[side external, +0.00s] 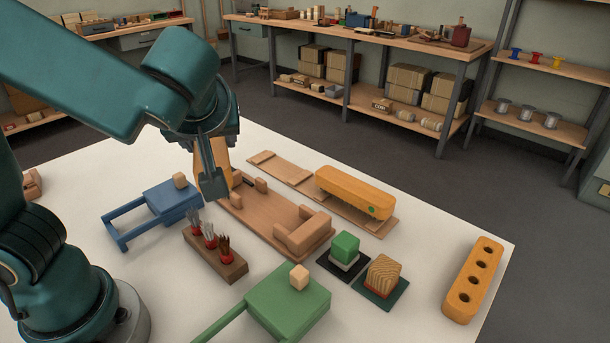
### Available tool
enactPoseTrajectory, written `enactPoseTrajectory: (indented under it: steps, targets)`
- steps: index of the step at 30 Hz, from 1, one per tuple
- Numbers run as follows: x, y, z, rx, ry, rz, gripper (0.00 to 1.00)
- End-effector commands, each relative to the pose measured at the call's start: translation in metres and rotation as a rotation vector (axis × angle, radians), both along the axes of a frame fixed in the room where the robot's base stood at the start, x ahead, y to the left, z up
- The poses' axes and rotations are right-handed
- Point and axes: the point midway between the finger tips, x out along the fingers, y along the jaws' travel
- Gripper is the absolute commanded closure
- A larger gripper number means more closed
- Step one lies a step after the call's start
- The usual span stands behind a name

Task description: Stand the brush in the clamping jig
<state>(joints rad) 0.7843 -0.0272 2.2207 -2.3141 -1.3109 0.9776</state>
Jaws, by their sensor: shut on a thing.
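My gripper (213,184) points down over the left end of the wooden clamping jig (262,219). It is shut on an orange wooden piece (202,158), which looks like the brush. The piece stands roughly upright at the jig's left end, mostly hidden behind the fingers. I cannot tell whether its lower end touches the jig. Small pegs stand beside it, and a stepped wooden block (302,236) sits at the jig's right end.
A yellow bar with a green dot (352,192) lies on a plank behind. Nearby are a tuft holder (216,262), a blue slide (164,198), a green paddle (288,306), a green block (345,247), a striped block (384,275) and a holed orange block (457,305).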

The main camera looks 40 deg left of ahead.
Motion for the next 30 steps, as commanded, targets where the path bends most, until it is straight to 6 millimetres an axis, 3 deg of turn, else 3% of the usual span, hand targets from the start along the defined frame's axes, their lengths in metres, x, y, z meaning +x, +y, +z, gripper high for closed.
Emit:
enactPoseTrajectory:
  steps: [6, 12, 20, 30]
  targets:
    - [-0.047, -0.001, -0.051, 0.011, 0.009, 0.404, 1.0]
    - [-0.095, 0.005, -0.078, 0.004, 0.006, 0.615, 1.0]
    - [-0.104, 0.003, -0.089, -0.001, 0.009, 0.548, 1.0]
    - [-0.103, 0.002, -0.125, 0.0, 0.01, 0.54, 1.0]
